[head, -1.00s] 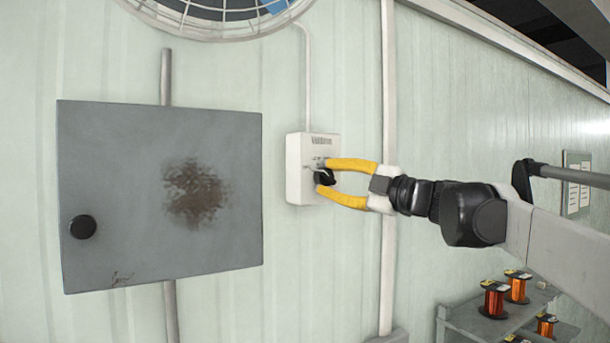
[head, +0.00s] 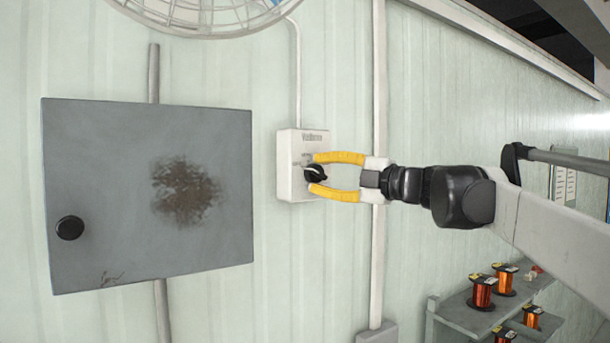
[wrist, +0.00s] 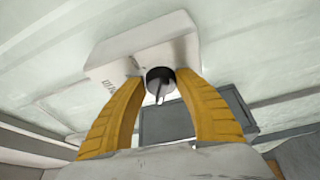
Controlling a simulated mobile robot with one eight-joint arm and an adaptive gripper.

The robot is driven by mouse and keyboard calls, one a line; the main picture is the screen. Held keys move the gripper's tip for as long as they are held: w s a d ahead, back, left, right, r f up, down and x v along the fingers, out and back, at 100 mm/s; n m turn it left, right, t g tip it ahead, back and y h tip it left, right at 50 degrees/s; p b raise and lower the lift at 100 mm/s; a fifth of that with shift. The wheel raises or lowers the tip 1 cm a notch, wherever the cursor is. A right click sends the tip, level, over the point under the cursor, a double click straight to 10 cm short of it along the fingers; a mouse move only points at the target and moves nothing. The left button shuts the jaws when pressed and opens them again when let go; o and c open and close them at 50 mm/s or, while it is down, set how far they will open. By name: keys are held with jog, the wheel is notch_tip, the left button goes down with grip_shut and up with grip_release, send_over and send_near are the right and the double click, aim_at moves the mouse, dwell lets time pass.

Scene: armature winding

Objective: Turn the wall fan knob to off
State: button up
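The wall fan control box (head: 290,180) is a white box on the wall, to the right of the grey cabinet; it also shows in the wrist view (wrist: 125,48). Its black knob (head: 316,173) sits on the front face, and in the wrist view the knob (wrist: 160,78) carries a light pointer line. My gripper (head: 313,173) has yellow fingers, one above and one below the knob in the head view. In the wrist view my gripper (wrist: 160,80) has its fingers apart on either side of the knob, with small gaps visible. The wall fan (head: 205,18) is partly visible at the top.
A grey cabinet (head: 110,150) with a black round knob hangs left of the box. A vertical pipe (head: 379,80) runs behind my gripper. A shelf (head: 455,315) with copper wire spools (head: 482,291) stands at lower right. The wall below the box is clear.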

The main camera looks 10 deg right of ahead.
jog(key=shift+o, duration=1.4)
jog(key=shift+w, duration=0.1)
jog(key=v, duration=1.2)
